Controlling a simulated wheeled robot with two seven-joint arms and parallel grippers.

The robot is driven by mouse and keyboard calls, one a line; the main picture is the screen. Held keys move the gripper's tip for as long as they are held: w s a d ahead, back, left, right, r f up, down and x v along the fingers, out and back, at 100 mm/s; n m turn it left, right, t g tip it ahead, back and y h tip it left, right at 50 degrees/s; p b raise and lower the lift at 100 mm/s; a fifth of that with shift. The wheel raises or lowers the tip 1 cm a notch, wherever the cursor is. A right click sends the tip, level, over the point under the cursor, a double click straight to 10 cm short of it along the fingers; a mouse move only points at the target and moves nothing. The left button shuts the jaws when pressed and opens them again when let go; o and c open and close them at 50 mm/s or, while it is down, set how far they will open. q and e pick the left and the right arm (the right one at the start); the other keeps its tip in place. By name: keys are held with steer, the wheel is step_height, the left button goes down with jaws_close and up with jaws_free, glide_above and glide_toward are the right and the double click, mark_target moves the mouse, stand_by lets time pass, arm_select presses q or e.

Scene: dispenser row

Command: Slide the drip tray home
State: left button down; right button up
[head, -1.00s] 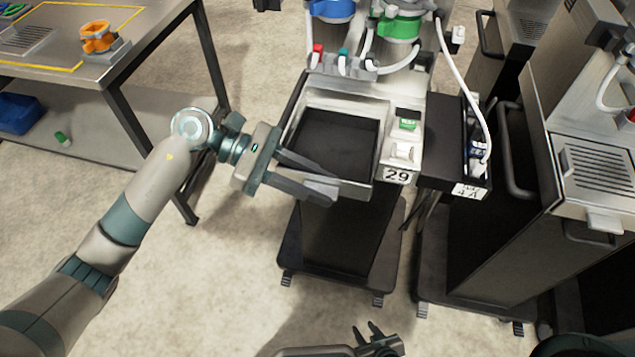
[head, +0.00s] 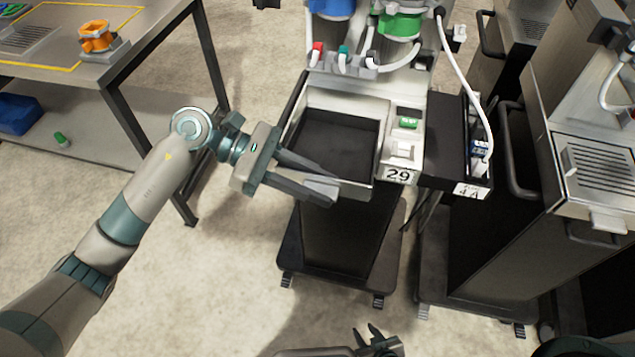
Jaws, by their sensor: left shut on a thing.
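The drip tray (head: 335,143) is a shallow, dark-floored tray with a light metal rim, in the front bay of the dispenser marked 29. Its inside looks empty. My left gripper (head: 322,192) is at the tray's front edge, shut on the tray's light front tab between its long grey fingers. The fingers hide most of the tab and part of the front left rim. I cannot tell how much gap is left behind the tray. My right gripper (head: 372,336) is low at the bottom edge, away from the tray, its fingers apart and empty.
Dispenser 29 (head: 398,175) stands on a dark wheeled base (head: 340,262). A dark side unit (head: 448,145) with a white hose adjoins it on the right. Another dispenser (head: 590,175) stands further right. A metal table (head: 150,40) is at the left. Open floor lies in front.

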arm_select(q)
steer(key=shift+w, duration=0.2)
steer(key=shift+w+d+b, duration=0.25)
steer(key=shift+w+b, duration=0.45)
steer(key=shift+w+d+b, duration=0.25)
steer(key=shift+w+b, duration=0.45)
steer(key=shift+w+d+b, duration=0.1)
steer(key=shift+w+b, duration=0.2)
steer(key=shift+w+d+b, duration=0.2)
steer(key=shift+w+b, duration=0.4)
steer(key=shift+w, duration=0.1)
steer(key=c, duration=1.3)
jaws_free()
steer(key=shift+o, duration=0.2)
steer(key=shift+w+a, duration=0.1)
